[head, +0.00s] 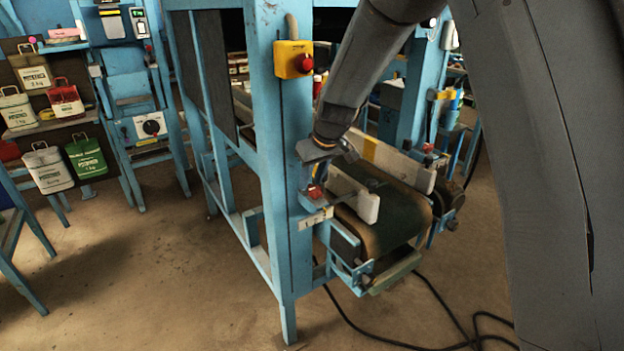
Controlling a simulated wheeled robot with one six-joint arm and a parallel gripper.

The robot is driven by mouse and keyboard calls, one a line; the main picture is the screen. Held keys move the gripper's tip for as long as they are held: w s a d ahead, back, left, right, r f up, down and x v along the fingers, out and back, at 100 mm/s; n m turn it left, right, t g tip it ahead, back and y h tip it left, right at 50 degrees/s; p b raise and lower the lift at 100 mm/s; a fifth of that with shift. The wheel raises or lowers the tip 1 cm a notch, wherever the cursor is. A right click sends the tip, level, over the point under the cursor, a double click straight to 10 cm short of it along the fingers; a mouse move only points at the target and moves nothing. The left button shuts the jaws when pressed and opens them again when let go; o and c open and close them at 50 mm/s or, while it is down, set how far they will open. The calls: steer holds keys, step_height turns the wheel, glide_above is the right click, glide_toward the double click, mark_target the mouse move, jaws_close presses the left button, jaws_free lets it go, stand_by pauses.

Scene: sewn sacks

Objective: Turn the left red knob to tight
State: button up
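A red knob (315,193) sits on a small blue bracket at the left side of the conveyor's near end. It is small and partly covered from above, so its turn position cannot be read. My gripper (319,178) points down at this knob from just above. Whether its fingers touch the knob, and whether they are open or shut, is too small to tell. A second red knob (428,148) shows on the conveyor's far right side.
The conveyor belt (388,222) runs between pale side rails. A blue post (280,190) stands close left, carrying a yellow box (290,58) with a red button. Sacks (48,168) hang at far left. A black cable (390,343) lies on the floor.

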steer(key=shift+w+f, duration=0.1)
steer(key=shift+f, duration=0.25)
steer(key=shift+f, duration=0.1)
jaws_close()
